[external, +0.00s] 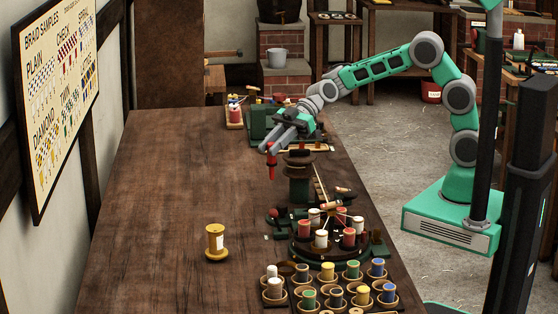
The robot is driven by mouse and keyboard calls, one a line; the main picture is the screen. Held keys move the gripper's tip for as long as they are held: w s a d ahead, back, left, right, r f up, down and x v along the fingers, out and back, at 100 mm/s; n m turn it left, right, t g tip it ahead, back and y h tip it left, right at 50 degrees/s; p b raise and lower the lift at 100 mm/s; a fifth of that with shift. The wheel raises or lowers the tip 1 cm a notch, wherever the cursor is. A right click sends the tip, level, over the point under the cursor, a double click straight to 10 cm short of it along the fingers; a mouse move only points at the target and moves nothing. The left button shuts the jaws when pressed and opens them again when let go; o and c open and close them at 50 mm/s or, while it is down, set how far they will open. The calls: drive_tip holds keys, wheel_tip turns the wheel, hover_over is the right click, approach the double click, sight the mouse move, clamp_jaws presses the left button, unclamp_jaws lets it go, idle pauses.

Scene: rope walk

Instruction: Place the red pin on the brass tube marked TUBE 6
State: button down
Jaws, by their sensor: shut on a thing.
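My gripper (271,149) is shut on a red pin (271,168), which hangs roughly upright below the fingers. The pin is above the wooden table, left of a dark post with a round top. I cannot make out a brass tube marked TUBE 6. A yellow-brown, spool-shaped thing (216,243) with a pale mark stands upright on the table, nearer the camera and apart from the gripper. Its mark is too small to read.
A round stand with red and white bobbins (321,239) is at the table's right side. Several coloured spools in round cups (328,271) stand in front of it. A green box (269,122) is behind the gripper. The left of the table (150,210) is clear.

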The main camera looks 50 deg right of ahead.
drive_tip(key=s+a+r+n+g+b, duration=0.1)
drive_tip(key=s+a+r+n+g, duration=0.1)
drive_tip(key=s+a+r, duration=0.35)
drive_tip(key=s+a+r+n+g+b, duration=0.1)
drive_tip(key=s+a+r, duration=0.2)
drive_tip(key=s+a, duration=0.55)
drive_tip(key=w+a+f+m+t+p, duration=0.3)
drive_tip(key=w+a, duration=0.4)
drive_tip(key=w, duration=0.2)
drive_tip(key=shift+w+a+f+p, duration=0.35)
drive_tip(key=shift+a+f, duration=0.4)
drive_tip(key=shift+f, duration=0.8)
drive_tip(key=shift+w+a+f+p, duration=0.15)
drive_tip(key=shift+w+a+f, duration=0.45)
drive_tip(key=shift+f, duration=1)
drive_tip(key=shift+w+a+f+p, duration=0.25)
drive_tip(key=shift+a+f, duration=0.65)
drive_tip(key=shift+f, duration=0.65)
drive_tip(key=c, duration=1.2)
unclamp_jaws()
drive_tip(key=shift+c, duration=0.2)
